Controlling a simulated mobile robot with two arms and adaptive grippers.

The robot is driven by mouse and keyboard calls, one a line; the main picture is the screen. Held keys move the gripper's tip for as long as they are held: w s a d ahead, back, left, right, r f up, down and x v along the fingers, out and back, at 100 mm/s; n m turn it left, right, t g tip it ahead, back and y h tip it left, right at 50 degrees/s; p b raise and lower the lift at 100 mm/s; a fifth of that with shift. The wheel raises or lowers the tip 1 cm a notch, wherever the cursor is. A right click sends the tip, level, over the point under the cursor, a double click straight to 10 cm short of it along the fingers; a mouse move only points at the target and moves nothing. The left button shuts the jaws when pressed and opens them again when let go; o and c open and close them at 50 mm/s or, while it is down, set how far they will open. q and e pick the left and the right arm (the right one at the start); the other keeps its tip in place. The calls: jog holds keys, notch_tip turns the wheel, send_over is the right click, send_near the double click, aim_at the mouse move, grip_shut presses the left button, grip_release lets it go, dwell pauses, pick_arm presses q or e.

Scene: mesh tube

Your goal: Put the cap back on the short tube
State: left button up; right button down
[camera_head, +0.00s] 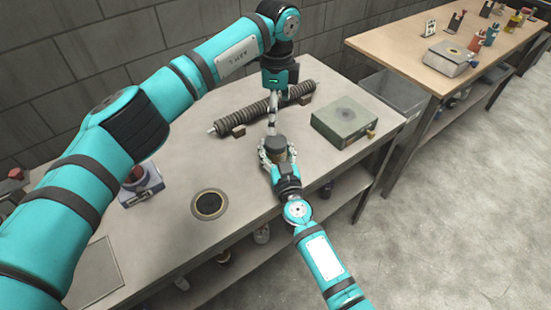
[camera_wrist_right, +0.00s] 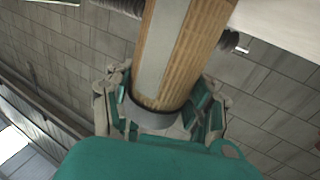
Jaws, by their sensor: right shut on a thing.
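My right gripper (camera_head: 276,148) is shut around the short tube (camera_head: 276,144) above the front of the grey bench. In the right wrist view the tube (camera_wrist_right: 178,50) is brown with a pale grey stripe, and a grey band circles its lower end between my right gripper's fingers (camera_wrist_right: 162,108). The tube's far end is out of that view. My left gripper (camera_head: 272,122) points down right above the tube in the head view. Its fingers look narrow, and I cannot tell whether they hold anything. I cannot make out the cap.
A long dark ribbed tube (camera_head: 240,116) lies on supports behind the grippers. A grey-green box (camera_head: 343,119) stands to the right. A round dark disc (camera_head: 209,204) and a small device (camera_head: 141,186) are on the bench at left. A wooden table (camera_head: 400,46) stands beyond.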

pick_arm(q)
notch_tip(320, 180, up, 7)
jog(key=shift+f, duration=0.2)
pick_arm(e)
jog(key=shift+c, duration=2)
grip_release()
jog(key=shift+s, duration=0.1)
jog(key=v, duration=1.1)
jog(key=shift+s+d, duration=0.2)
jog(key=shift+s, duration=0.2)
